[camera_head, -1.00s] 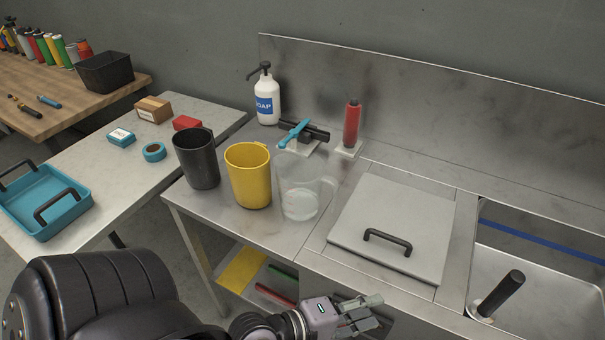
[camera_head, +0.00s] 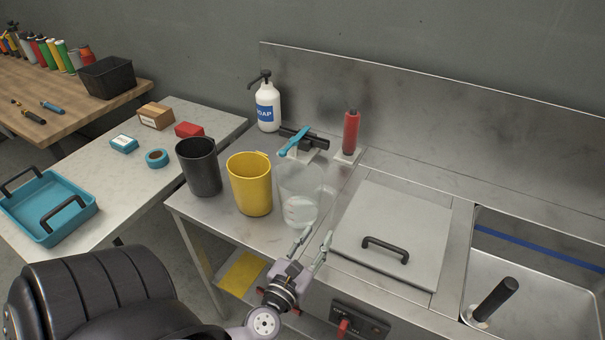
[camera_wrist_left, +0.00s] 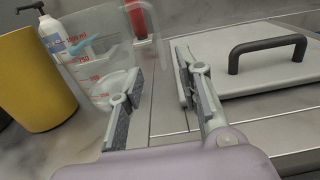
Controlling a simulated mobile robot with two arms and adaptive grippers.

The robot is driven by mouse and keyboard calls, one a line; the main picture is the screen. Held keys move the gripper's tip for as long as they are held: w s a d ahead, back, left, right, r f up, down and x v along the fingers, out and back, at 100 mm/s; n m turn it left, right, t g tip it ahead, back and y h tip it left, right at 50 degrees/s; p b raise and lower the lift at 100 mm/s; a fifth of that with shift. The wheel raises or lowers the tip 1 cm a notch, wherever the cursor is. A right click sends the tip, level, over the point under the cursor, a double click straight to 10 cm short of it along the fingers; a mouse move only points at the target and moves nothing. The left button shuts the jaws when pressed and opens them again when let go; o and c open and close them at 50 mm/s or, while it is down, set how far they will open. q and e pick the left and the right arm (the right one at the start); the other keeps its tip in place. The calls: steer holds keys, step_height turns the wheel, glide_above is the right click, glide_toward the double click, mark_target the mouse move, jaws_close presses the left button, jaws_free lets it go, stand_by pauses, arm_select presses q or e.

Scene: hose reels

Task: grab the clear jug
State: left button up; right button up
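The clear jug (camera_head: 300,196) stands upright on the metal counter, just right of the yellow jug (camera_head: 250,184). It also shows in the left wrist view (camera_wrist_left: 98,72), with red volume marks, left of and beyond the fingers. My right gripper is not in view.
A black jug (camera_head: 199,167) stands left of the yellow one. A lid with a black handle (camera_head: 392,232) lies right of the clear jug, beside a sink (camera_head: 545,290). The soap bottle (camera_head: 267,105) and red bottle (camera_head: 351,133) stand behind.

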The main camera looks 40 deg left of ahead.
mark_target(332, 213)
arm_select(q)
steer(key=p+x, duration=0.1)
steer(key=x, duration=0.4)
steer(key=shift+w, duration=0.2)
steer(key=shift+w+a+r+p, duration=0.1)
steer(key=shift+w+a+p, duration=0.05)
steer(key=shift+w+p, duration=0.3)
steer(key=p+x, duration=0.1)
steer(key=x, duration=0.2)
steer(key=shift+w, duration=0.2)
steer(key=shift+w+a+f, duration=0.15)
steer(key=shift+w+f, duration=0.1)
steer(key=shift+w, duration=0.15)
steer(key=shift+s, duration=0.1)
steer(key=shift+c, duration=0.6)
jaws_close()
steer(key=shift+r, duration=0.1)
